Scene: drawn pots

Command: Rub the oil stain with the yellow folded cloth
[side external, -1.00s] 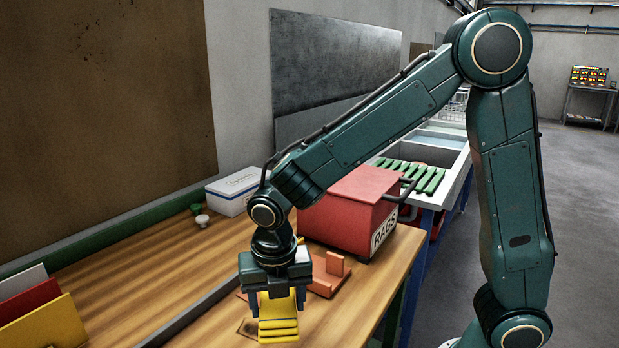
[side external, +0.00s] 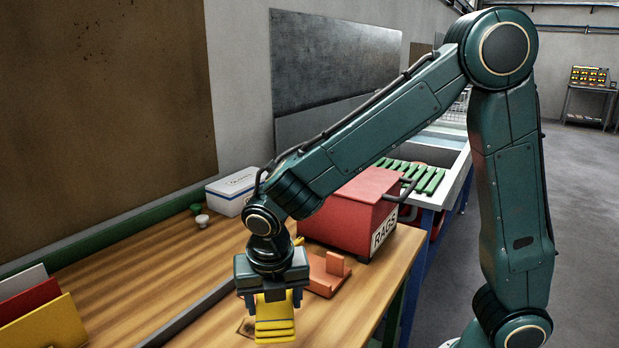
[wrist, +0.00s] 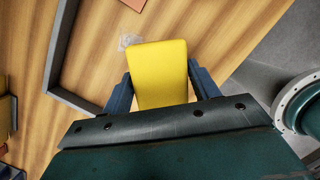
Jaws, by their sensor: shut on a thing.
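The yellow folded cloth (side external: 275,328) is held in my gripper (side external: 272,298) near the front edge of the wooden bench. In the wrist view the cloth (wrist: 160,70) sits between the two blue fingers of my gripper (wrist: 160,82), which are shut on its sides. The oil stain (side external: 246,328) shows as a dark patch just left of the cloth in the side view. In the wrist view a greyish smear (wrist: 128,41) lies by the cloth's upper left corner. I cannot tell whether the cloth touches the bench or hides part of the stain.
A red RAGS box (side external: 352,212) and an orange stand (side external: 329,274) are behind my gripper on the bench (side external: 150,270). A dark strip (side external: 190,318) runs left of the stain. A rack with coloured panels (side external: 40,312) stands at the left.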

